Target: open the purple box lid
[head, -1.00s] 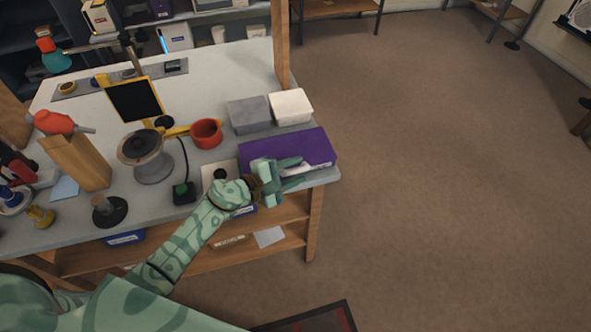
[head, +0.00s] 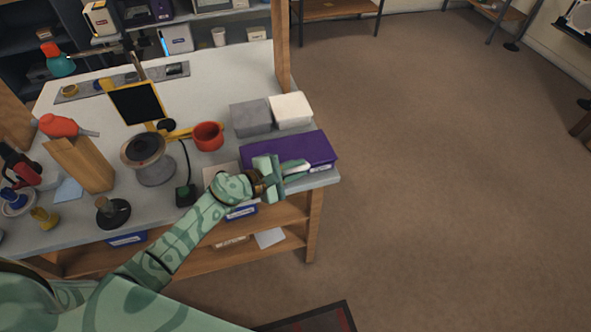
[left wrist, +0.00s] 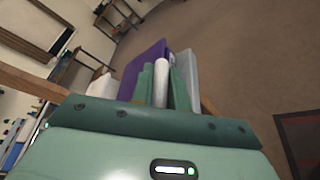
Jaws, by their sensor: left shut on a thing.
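The purple box (head: 310,147) sits at the near right corner of the workbench, its lid down. It also shows in the left wrist view (left wrist: 146,62), just beyond my fingers. My left gripper (head: 294,170) is at the box's near side. In the left wrist view its two green fingers (left wrist: 161,85) are shut on a white, round-ended bar (left wrist: 161,80), which looks like a handle at the box's front. My fingers hide part of the box front, so how the bar joins the lid cannot be seen. My right gripper is not in view.
A grey box (head: 250,117) and a white box (head: 291,109) stand right behind the purple box. A red cup (head: 208,136), a spool-like stand (head: 150,160) and a black-screened tablet (head: 136,103) stand to the left. The floor right of the bench is clear.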

